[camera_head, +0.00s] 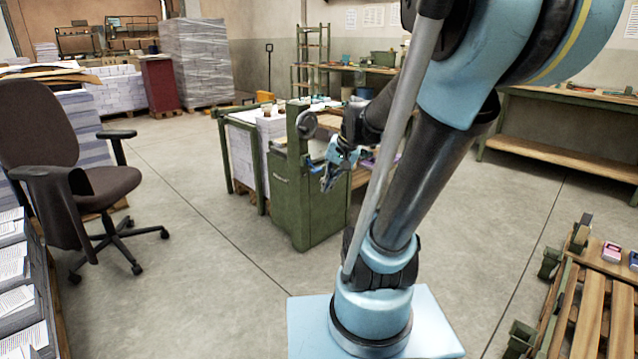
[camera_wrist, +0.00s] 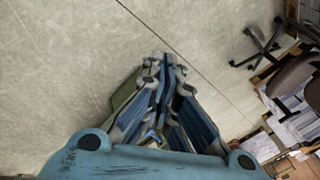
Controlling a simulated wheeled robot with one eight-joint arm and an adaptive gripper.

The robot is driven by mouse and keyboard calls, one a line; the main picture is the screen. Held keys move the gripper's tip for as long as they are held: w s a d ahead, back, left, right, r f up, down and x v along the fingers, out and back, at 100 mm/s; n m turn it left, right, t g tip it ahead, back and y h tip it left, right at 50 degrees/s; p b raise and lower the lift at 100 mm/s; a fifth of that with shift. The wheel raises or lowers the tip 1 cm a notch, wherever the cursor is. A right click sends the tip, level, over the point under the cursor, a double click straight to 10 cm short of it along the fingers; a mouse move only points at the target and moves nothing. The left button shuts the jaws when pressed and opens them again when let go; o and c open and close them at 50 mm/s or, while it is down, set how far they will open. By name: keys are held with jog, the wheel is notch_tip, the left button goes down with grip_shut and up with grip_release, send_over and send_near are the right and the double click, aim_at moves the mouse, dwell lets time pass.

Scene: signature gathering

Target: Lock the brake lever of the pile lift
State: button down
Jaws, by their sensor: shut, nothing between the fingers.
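The green pile lift (camera_head: 303,205) stands in the middle of the head view, with stacked white paper beside it. A round grey wheel (camera_head: 306,123) is at its upper part. I cannot make out a brake lever for certain; my gripper and arm cover part of the lift. My gripper (camera_head: 328,186) is in front of the lift's green cabinet in the head view, pointing downward; I cannot tell the gap. In the wrist view my gripper (camera_wrist: 163,60) has its fingers together and empty, over bare floor, with a green part partly hidden beside them.
An office chair (camera_head: 75,165) stands at the left, near paper stacks. A wooden pallet-like bench (camera_head: 590,310) is at the lower right. A green-framed workbench (camera_head: 570,95) stands at the back right. The floor between the chair and the lift is clear.

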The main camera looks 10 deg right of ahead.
jog(key=w+a+m+t+y, duration=0.15)
jog(key=w+m, duration=0.25)
jog(key=w, duration=1.1)
jog(key=w+a+m+t+y, duration=0.1)
jog(key=w+m+t+y, duration=0.2)
jog(key=w, duration=1.3)
jog(key=w+d+f+m+t+y, duration=0.25)
jog(key=w+f+m, duration=0.55)
jog(key=w, duration=0.7)
jog(key=w+d+f+m+t, duration=0.1)
jog(key=w+d+f+m, duration=0.1)
jog(key=f, duration=0.6)
jog(key=w+d+f+m+t+y, duration=0.1)
jog(key=d+f+m, duration=0.3)
jog(key=f, duration=0.4)
jog(key=w+d+f+m+t, duration=0.2)
jog(key=w+d+f+m, duration=0.1)
jog(key=f, duration=0.5)
jog(key=shift+w+d+f+m+t, duration=0.2)
jog(key=shift+w+m+t, duration=0.1)
jog(key=shift+w+t, duration=0.15)
jog(key=shift+w+a, duration=0.1)
jog(key=shift+w, duration=0.1)
